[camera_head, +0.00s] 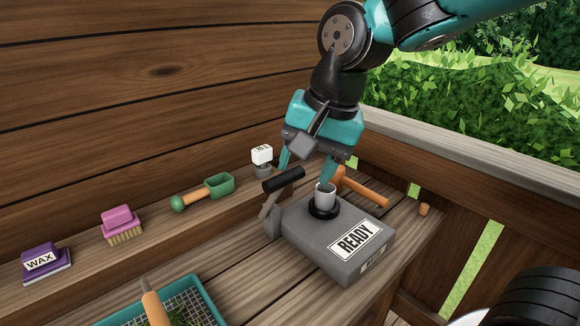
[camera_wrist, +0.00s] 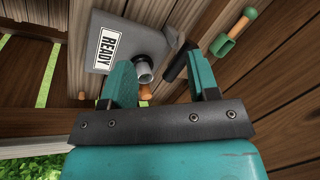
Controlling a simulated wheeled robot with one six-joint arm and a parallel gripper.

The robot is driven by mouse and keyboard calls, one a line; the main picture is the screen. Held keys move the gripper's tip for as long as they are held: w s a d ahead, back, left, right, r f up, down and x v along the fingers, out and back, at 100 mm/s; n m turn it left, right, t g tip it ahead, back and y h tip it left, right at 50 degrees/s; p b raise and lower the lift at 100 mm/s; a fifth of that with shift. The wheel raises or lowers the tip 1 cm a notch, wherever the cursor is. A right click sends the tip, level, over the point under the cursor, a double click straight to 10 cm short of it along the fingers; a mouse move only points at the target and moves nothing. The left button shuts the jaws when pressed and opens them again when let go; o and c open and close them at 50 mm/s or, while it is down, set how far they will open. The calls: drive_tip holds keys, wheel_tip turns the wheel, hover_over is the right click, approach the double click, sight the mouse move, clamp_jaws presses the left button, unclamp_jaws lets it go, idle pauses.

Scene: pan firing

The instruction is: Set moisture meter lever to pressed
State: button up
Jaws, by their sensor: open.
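The moisture meter (camera_head: 310,240) is a grey box with a READY label, standing on the wooden bench; it also shows in the wrist view (camera_wrist: 98,63). A small metal cup (camera_head: 325,195) sits in a black ring on its top. Its lever (camera_head: 284,180) has a black grip on a grey arm at the box's left side, with the grip raised above the box top. My gripper (camera_head: 306,168) is open and empty, pointing down close above the lever and cup. In the wrist view the lever grip (camera_wrist: 175,68) appears between the fingers, near the right one; contact cannot be told.
An orange-handled tool (camera_head: 365,190) lies behind the meter. A white-topped object (camera_head: 262,156), a green scoop (camera_head: 218,185), a pink brush (camera_head: 122,224) and a purple WAX block (camera_head: 45,262) line the ledge. A teal tray (camera_head: 208,302) is front left. A railing (camera_head: 470,160) bounds the right.

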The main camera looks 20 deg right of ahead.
sight(288, 177)
drive_tip(key=w+d+r+m+t+h+p, duration=0.1)
drive_tip(key=w+d+r+m+p, duration=0.15)
drive_tip(key=w+r+m, duration=0.4)
drive_tip(key=shift+m, duration=0.75)
drive_tip(key=x, duration=1.2)
drive_tip(key=d+x, duration=0.1)
drive_tip(key=x, duration=0.6)
drive_tip(key=shift+f+p, duration=0.1)
drive_tip(key=shift+p, duration=0.25)
drive_tip(key=shift+c, duration=0.5)
drive_tip(key=shift+s, duration=0.1)
clamp_jaws()
